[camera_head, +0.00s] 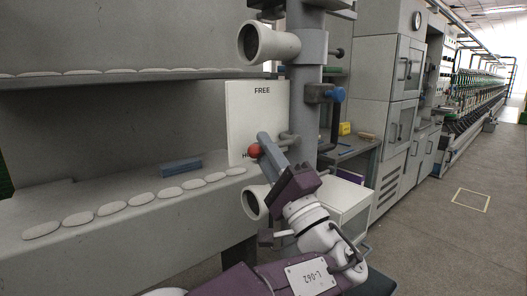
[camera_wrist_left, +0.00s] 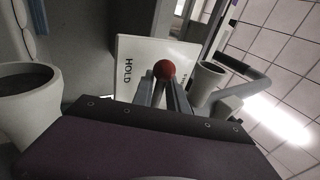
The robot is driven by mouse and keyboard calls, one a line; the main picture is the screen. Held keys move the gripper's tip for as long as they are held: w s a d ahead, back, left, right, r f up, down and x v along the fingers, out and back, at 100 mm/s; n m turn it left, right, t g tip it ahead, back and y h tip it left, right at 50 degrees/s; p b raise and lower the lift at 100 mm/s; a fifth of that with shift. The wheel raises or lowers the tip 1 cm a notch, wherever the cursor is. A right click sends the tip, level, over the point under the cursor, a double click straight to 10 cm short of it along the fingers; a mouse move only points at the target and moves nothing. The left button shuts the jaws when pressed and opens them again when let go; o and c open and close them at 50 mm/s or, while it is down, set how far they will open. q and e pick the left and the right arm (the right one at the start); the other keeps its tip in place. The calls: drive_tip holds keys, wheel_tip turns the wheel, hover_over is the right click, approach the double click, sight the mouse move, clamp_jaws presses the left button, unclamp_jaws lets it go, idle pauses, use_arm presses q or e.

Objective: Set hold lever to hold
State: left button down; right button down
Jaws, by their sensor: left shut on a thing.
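The hold lever's red ball knob (camera_head: 254,151) is in front of the lower part of a white plate (camera_head: 243,122). The plate reads FREE at its top, and only an H of the lower word shows. My left gripper (camera_head: 264,142) reaches up from below, with its fingers shut on the lever at the knob. In the left wrist view the red knob (camera_wrist_left: 164,69) sits at the fingertips (camera_wrist_left: 166,88), before the plate (camera_wrist_left: 138,52) with HOLD readable to its left. The lever's rod is mostly hidden by the fingers. My right gripper is not seen.
A grey column (camera_head: 307,100) stands right behind the gripper, with a white funnel (camera_head: 268,43) above and another funnel (camera_head: 254,202) below. A shelf with pale discs (camera_head: 118,208) lies left. The floor at right (camera_head: 430,235) is clear.

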use_arm(q)
drive_tip(key=c, duration=1.5)
unclamp_jaws()
drive_tip(key=shift+a, duration=0.2)
drive_tip(key=shift+o, duration=0.2)
drive_tip(key=shift+s+a, duration=0.15)
drive_tip(key=shift+d+f+b, duration=0.25)
drive_tip(key=shift+b, duration=0.05)
drive_tip(key=b+v, duration=0.4)
drive_tip(key=v, duration=0.4)
drive_tip(key=shift+s+b, duration=0.3)
drive_tip(key=shift+b, duration=0.1)
drive_tip(key=shift+d+f, duration=0.1)
